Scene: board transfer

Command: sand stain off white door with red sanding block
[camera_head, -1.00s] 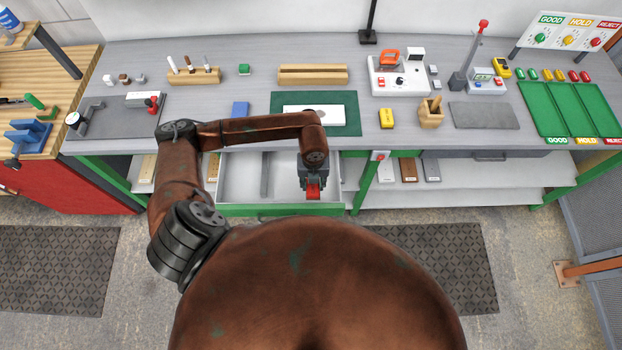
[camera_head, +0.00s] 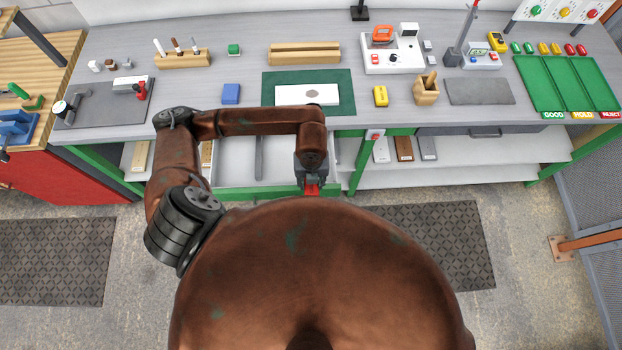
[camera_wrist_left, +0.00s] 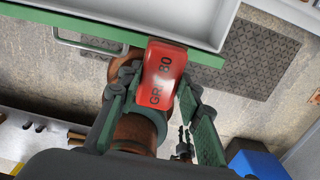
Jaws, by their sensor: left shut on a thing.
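The white door (camera_head: 295,95) is a flat panel lying on a green mat (camera_head: 344,95) on the bench. A grey-brown oval stain (camera_head: 312,93) shows on it, right of its middle. My left gripper (camera_head: 311,181) is in front of the bench, at the open drawer's front edge, apart from the door. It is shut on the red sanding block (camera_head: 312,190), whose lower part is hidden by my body.
An open grey drawer (camera_head: 235,172) with a green front is below the bench edge. A blue block (camera_head: 231,94) lies left of the mat, and a yellow block (camera_head: 380,96) right of it. A wooden holder (camera_head: 426,92) stands further right.

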